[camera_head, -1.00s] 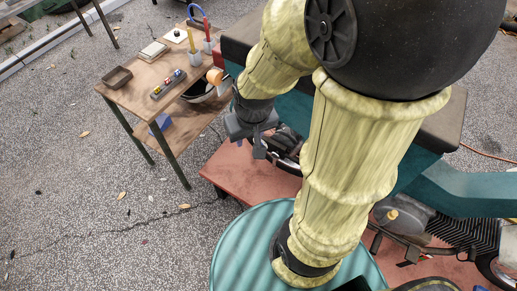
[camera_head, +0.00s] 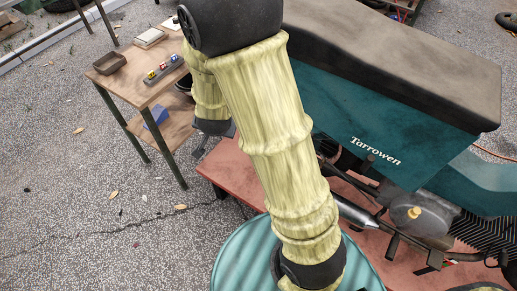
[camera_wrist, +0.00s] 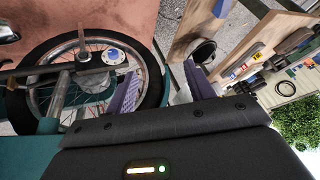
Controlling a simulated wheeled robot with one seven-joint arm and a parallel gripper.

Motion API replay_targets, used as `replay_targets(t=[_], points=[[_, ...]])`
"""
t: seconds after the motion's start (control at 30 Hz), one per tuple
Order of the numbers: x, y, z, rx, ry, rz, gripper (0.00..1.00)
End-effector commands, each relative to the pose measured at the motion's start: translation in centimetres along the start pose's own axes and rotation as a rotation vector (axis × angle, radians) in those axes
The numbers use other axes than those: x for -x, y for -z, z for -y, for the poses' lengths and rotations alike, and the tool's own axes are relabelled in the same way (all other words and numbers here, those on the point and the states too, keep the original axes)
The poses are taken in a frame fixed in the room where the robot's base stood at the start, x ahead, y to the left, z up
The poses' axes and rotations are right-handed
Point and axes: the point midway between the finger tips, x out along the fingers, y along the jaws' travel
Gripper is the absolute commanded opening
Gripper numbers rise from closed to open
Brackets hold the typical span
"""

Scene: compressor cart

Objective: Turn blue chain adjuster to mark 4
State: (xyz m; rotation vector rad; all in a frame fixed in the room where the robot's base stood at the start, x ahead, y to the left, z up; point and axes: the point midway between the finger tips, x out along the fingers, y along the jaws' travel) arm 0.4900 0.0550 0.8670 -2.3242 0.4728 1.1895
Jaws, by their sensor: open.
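In the wrist view, a round blue dial with a pale rim (camera_wrist: 113,55) sits near the hub of a spoked wheel (camera_wrist: 42,104). I take it to be the blue chain adjuster. Its marks are too small to read. My gripper (camera_wrist: 163,72) is open, with two purple-grey fingers wide apart and nothing between them. The dial lies left of the left finger, apart from it. In the head view, my arm hides the dial and most of the gripper.
The teal machine (camera_head: 345,125) lettered Tarrowen stands on a red platform (camera_head: 233,178). A wooden table (camera_head: 120,82) at left carries a tray (camera_head: 109,63) and a rack of coloured items (camera_head: 163,70). A teal drum (camera_head: 240,255) stands in front. Open ground lies at left.

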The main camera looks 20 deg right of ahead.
Motion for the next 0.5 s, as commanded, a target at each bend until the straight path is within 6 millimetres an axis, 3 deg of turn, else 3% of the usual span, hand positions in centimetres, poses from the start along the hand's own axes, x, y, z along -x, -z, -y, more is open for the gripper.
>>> replay_targets(t=[0.03,0.1,0.5], points=[[-2.7,-1.2,-0.3,-0.029,-0.013,-0.029,0.53],[-4.9,-1.7,-0.4,-0.08,-0.032,-0.083,0.53],[-15.4,-5.2,-3.4,-0.297,-0.163,-0.456,0.53]])
